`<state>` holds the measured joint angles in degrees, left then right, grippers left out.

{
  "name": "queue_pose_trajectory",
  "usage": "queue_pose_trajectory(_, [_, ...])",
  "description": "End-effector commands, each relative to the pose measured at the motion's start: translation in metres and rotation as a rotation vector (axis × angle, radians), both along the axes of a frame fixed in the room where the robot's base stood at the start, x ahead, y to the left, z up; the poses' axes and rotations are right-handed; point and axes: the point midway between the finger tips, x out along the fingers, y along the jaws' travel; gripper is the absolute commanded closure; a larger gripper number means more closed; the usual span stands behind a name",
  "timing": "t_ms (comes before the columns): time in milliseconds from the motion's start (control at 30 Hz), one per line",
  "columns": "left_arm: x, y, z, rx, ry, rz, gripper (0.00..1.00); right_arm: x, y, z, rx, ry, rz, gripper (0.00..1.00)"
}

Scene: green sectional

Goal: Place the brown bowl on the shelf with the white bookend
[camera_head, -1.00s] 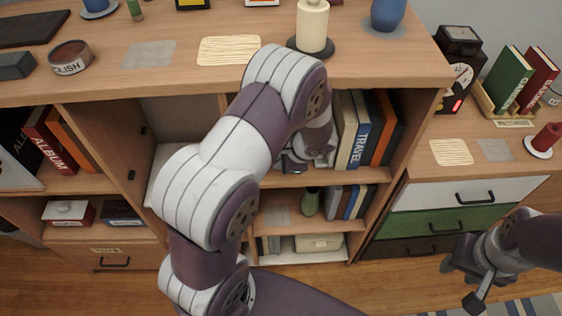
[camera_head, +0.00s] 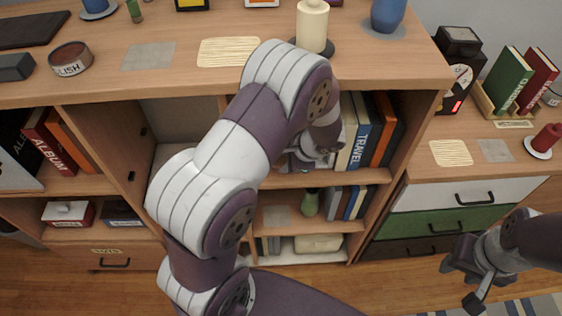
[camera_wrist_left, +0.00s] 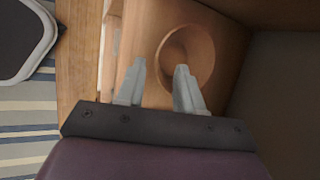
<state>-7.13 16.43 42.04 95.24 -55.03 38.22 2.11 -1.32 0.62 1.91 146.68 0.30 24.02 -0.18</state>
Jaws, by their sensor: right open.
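The brown bowl (camera_wrist_left: 203,52) shows in the left wrist view as a round, hollow shape on a wood-coloured surface, just past my fingertips. My left gripper (camera_wrist_left: 158,68) is open, and its right fingertip overlaps the bowl's near-left rim in the picture. I cannot tell whether it touches. In the head view my left gripper (camera_head: 296,158) reaches into the bookcase's upper middle compartment, largely behind my own arm, and the bowl is hidden there. My right gripper (camera_head: 460,284) is open and empty in front of the drawers. I cannot make out the white bookend.
Upright books (camera_head: 372,130) stand right of my left gripper. Below are a green vase (camera_head: 310,203), more books and a light box (camera_head: 318,242). The bookcase top (camera_head: 110,85) holds a candle (camera_head: 312,25) and a tin (camera_head: 71,58). A drawer unit (camera_head: 475,192) stands at right.

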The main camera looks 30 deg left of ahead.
Motion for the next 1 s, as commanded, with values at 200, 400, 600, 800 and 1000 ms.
queue_pose_trajectory(200, [-0.005,-0.029,0.050,-0.001,-0.002,-0.003,0.64,0.000,0.000,0.005,0.000,0.000,0.000,0.57])
queue_pose_trajectory(400, [-0.014,-0.040,0.071,-0.030,-0.004,0.033,0.64,0.000,0.000,0.006,0.000,0.000,0.000,0.57])
queue_pose_trajectory(600, [-0.090,-0.055,0.092,-0.392,-0.118,0.499,0.64,0.000,0.000,0.005,0.000,0.000,0.000,0.57])
queue_pose_trajectory(800, [-0.128,-0.064,0.102,-0.582,-0.247,0.833,0.64,0.000,0.000,0.005,0.000,0.000,0.000,0.57])
queue_pose_trajectory(1000, [-0.130,-0.065,0.101,-0.589,-0.253,0.851,0.64,0.000,0.000,0.005,0.000,0.000,0.000,0.57])
